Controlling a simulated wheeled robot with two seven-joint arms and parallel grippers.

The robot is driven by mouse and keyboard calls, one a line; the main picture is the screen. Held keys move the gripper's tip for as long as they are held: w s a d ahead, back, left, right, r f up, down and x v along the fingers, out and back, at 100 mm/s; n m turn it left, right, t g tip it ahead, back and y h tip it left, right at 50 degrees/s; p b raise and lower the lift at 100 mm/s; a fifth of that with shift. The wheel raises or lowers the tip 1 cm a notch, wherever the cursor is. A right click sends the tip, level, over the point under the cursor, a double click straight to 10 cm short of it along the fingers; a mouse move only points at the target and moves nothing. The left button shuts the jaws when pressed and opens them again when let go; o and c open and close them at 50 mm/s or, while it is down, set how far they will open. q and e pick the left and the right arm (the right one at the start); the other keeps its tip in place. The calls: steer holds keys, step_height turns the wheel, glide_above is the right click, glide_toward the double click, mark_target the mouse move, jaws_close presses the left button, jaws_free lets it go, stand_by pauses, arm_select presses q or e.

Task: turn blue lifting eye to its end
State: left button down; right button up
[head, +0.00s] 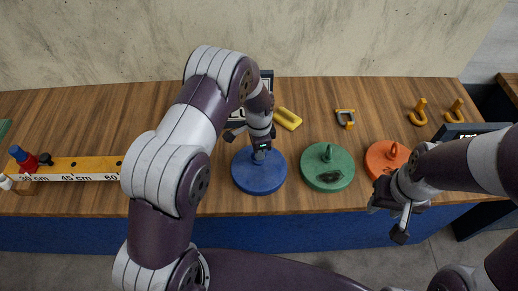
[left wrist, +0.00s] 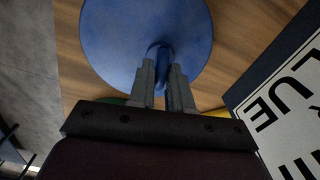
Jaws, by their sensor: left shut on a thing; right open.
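The blue disc (head: 259,174) lies on the wooden table, left of the green disc. Its blue lifting eye (left wrist: 160,52) stands up from the disc and shows between the fingers in the left wrist view. In the head view the eye is mostly hidden behind my gripper. My left gripper (head: 260,154) points down over the disc and is shut on the eye; its fingers also show in the left wrist view (left wrist: 163,85). My right gripper (head: 402,222) is open and empty, in front of the table edge below the orange disc.
A green disc (head: 327,167) and an orange disc (head: 386,157) with eyes stand to the right. Behind are a yellow piece (head: 288,118), a shackle (head: 346,118) and yellow hooks (head: 419,112). A marked bar (head: 75,169) lies left. A lettered sign (left wrist: 285,112) is near the left gripper.

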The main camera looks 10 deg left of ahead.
arm_select(q)
steer(key=shift+s, duration=0.1)
steer(key=c, duration=1.1)
jaws_free()
steer(key=shift+c, duration=0.2)
steer(key=shift+r, duration=0.15)
step_height(320, 180, up, 12)
steer(key=b, duration=0.2)
steer(key=shift+r+b, duration=0.15)
steer(key=shift+b, duration=0.2)
steer(key=shift+a, duration=0.1)
